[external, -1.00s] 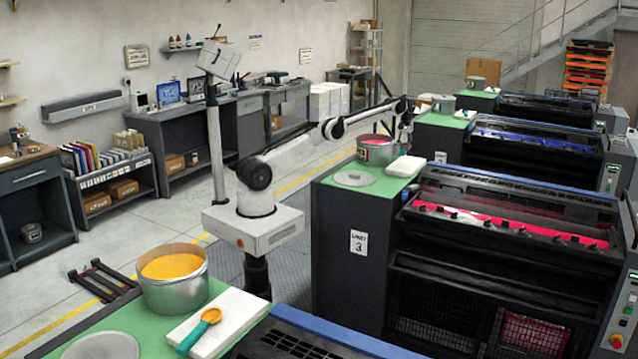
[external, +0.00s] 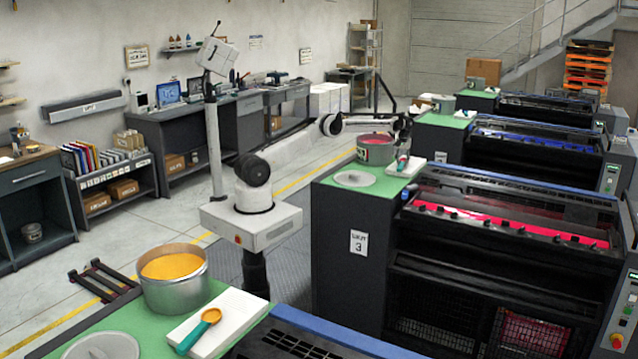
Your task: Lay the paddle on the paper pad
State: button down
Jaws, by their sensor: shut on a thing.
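The paper pad (external: 413,170) is white and lies on the green top of the "3" unit, right of a tin of red ink (external: 375,150). My gripper (external: 404,150) points down over the pad, shut on the paddle (external: 402,163). The paddle shows as a small teal and red shape at the pad's left half. At this size I cannot tell whether it touches the pad or is just above it. The fingertips are too small to see clearly.
In front, another unit holds a tin of yellow ink (external: 172,278) and a pad (external: 233,312) with a teal-handled paddle (external: 199,331) lying on it. A round grey lid (external: 354,179) lies left of my gripper. Black presses stand at the right.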

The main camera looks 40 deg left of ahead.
jog(key=shift+f, duration=0.25)
jog(key=shift+f, duration=0.1)
jog(key=c, duration=1.6)
grip_release()
jog(key=shift+o, duration=0.2)
